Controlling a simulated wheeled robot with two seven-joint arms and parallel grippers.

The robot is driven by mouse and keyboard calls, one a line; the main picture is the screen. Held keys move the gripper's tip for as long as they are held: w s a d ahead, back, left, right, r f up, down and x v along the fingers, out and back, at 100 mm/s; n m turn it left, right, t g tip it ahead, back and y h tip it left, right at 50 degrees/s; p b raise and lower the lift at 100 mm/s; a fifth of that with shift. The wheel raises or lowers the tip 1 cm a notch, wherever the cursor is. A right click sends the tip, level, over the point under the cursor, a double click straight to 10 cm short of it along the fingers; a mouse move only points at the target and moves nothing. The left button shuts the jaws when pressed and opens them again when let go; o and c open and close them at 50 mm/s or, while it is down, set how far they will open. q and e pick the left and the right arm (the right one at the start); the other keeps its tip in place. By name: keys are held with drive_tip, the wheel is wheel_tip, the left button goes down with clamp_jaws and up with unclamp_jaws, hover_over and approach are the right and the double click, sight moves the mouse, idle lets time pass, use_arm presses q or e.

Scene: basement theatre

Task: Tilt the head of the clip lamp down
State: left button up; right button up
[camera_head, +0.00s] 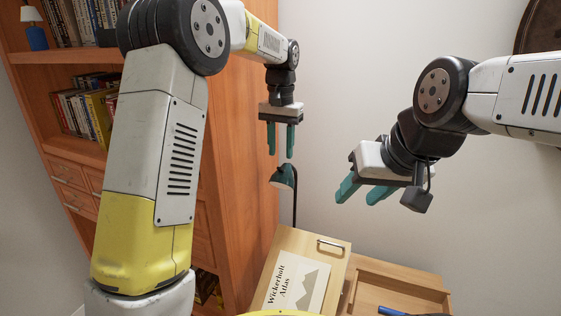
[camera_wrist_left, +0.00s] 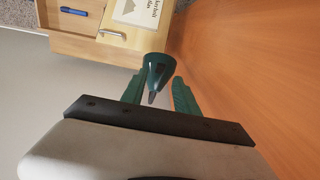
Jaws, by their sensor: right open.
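The clip lamp has a dark green cone-shaped head (camera_head: 284,177) on a thin black stem (camera_head: 295,208), beside the bookcase's side panel. In the left wrist view the lamp head (camera_wrist_left: 157,70) shows between and just beyond my fingertips. My left gripper (camera_head: 281,154) points down with its green fingers apart and empty, a little above the lamp head in the head view. I cannot tell whether the fingers touch it. My right gripper (camera_head: 362,196) is open and empty, to the right of the lamp. The lamp's clip is not clearly visible.
An orange wooden bookcase (camera_head: 240,165) stands close to the left. Below the lamp is a light wooden desk lid (camera_head: 335,262) with a handle and a "Wickerholt Atlas" book (camera_head: 297,288). An open tray compartment (camera_head: 375,290) holds a blue item (camera_head: 398,311).

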sight(283, 174)
use_arm(q)
drive_tip(key=shift+f, duration=2.75)
clamp_jaws()
